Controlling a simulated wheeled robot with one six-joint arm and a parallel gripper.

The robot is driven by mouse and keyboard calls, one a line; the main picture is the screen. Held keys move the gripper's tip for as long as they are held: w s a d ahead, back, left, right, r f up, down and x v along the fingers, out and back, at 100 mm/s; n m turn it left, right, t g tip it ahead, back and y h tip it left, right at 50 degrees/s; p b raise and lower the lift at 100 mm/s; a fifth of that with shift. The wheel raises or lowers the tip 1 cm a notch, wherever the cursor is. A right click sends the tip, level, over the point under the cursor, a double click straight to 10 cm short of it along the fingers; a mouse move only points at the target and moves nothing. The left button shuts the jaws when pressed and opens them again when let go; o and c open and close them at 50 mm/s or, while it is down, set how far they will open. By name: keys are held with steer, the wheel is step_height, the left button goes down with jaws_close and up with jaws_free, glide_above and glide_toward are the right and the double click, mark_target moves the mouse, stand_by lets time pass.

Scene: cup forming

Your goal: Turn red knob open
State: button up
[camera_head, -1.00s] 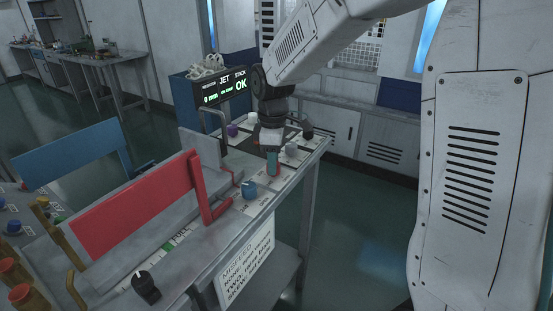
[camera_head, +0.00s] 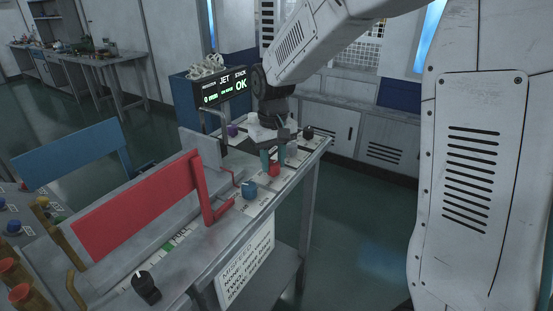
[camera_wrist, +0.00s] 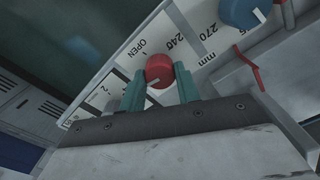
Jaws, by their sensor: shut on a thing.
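The red knob (camera_wrist: 159,69) sits on a white labelled panel strip in the wrist view, with the printed word OPEN (camera_wrist: 139,47) above and to its left. Its white pointer mark points down and left, away from that word. My gripper (camera_wrist: 161,74) has one teal finger on each side of the knob and is shut on it. In the head view the red knob (camera_head: 274,171) shows low between the two teal fingers of my gripper (camera_head: 273,165). The wrist part above hides some of the bench behind it.
A blue knob (camera_head: 249,190) stands close to the red one, and also shows at the wrist view's top (camera_wrist: 243,12). A purple knob (camera_head: 233,130) and a black knob (camera_head: 307,132) are farther back. A red panel (camera_head: 135,213) rises at left.

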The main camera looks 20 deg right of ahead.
mark_target(273, 163)
steer(key=m, duration=0.6)
steer(key=shift+w+r, duration=0.15)
steer(key=m, duration=0.6)
steer(key=shift+m, duration=0.4)
steer(key=o, duration=1)
step_height(273, 163, up, 8)
steer(key=shift+f, duration=0.15)
